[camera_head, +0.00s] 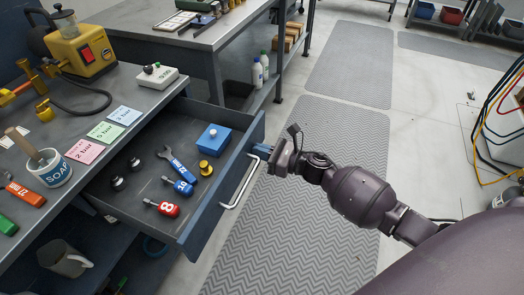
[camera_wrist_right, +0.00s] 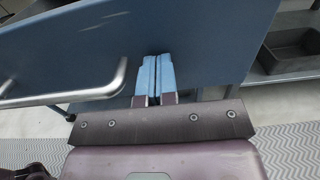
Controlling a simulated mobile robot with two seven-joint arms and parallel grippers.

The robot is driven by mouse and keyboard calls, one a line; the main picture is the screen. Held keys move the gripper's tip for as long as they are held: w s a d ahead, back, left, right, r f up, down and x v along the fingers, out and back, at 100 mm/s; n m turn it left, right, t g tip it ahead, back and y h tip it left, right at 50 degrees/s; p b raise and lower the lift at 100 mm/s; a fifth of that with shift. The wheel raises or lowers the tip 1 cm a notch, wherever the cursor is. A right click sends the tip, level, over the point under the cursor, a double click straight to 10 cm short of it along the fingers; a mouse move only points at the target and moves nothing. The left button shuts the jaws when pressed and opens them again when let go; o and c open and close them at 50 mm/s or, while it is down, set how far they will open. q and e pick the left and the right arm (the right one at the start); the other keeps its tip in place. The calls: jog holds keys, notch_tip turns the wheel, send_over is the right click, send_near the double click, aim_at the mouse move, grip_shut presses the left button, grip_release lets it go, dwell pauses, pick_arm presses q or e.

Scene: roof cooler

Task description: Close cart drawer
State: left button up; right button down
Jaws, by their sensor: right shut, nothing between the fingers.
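The cart drawer (camera_head: 235,185) is pulled open from the grey cart (camera_head: 110,75). Tools and small parts lie inside it. A pale bar handle (camera_head: 240,184) runs along its front; it also shows in the right wrist view (camera_wrist_right: 75,97) at the left. My right gripper (camera_head: 262,150) is at the drawer front, near the handle's far end. In the right wrist view, its blue fingertips (camera_wrist_right: 152,75) are together and empty, against or very close to the blue front panel (camera_wrist_right: 215,40). I cannot tell whether they touch. My left gripper is not in view.
A yellow pump machine (camera_head: 80,45), a soap cup (camera_head: 47,167) and colored note cards (camera_head: 105,131) sit on the cart top. Inside the drawer are a blue box (camera_head: 213,138) and red-handled tools. White bottles (camera_head: 257,73) stand on the shelf behind. The matted floor (camera_head: 310,200) is clear.

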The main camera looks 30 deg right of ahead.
aim_at(180, 133)
jog(key=b+x, duration=0.3)
jog(key=x, duration=1)
jog(key=b+x, duration=0.3)
jog(key=x, duration=1.1)
jog(key=shift+a+f, duration=0.1)
jog(key=shift+f, duration=0.1)
jog(key=shift+w+a+r+b, duration=0.1)
jog(key=shift+w+a+b, duration=0.2)
jog(key=shift+w, duration=0.2)
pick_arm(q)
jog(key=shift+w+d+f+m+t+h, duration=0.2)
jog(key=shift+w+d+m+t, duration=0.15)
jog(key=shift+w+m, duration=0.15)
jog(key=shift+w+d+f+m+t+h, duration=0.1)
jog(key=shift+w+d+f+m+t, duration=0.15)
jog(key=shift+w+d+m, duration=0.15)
pick_arm(e)
jog(key=shift+r, duration=0.35)
jog(key=shift+w+r, duration=0.1)
jog(key=shift+r, duration=0.05)
